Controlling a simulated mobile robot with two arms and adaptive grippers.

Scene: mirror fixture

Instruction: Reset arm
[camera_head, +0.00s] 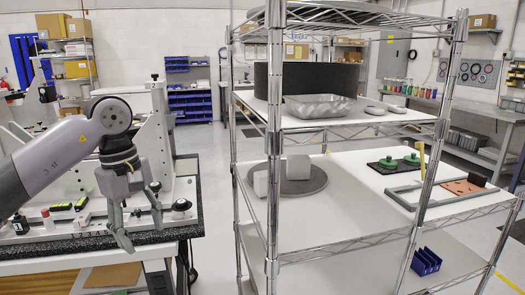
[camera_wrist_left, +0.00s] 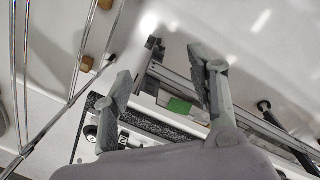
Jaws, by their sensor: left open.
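My left gripper (camera_head: 140,222) hangs down from my left arm, in front of the right edge of a workbench in the head view. Its two grey fingers are spread apart with nothing between them. In the left wrist view the open fingers of the left gripper (camera_wrist_left: 162,90) also show, with a small green block (camera_wrist_left: 179,106) seen in the gap beyond them. I cannot tell how far that block is from the fingers. My right gripper is in neither view.
A workbench (camera_head: 190,220) with a white fixture (camera_head: 160,115) stands at the left. A wire shelf rack (camera_head: 274,150) stands right of my gripper, holding a metal tray (camera_head: 318,106), a round dark plate (camera_head: 318,182) and a blue bin (camera_head: 426,262). Floor shows between bench and rack.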

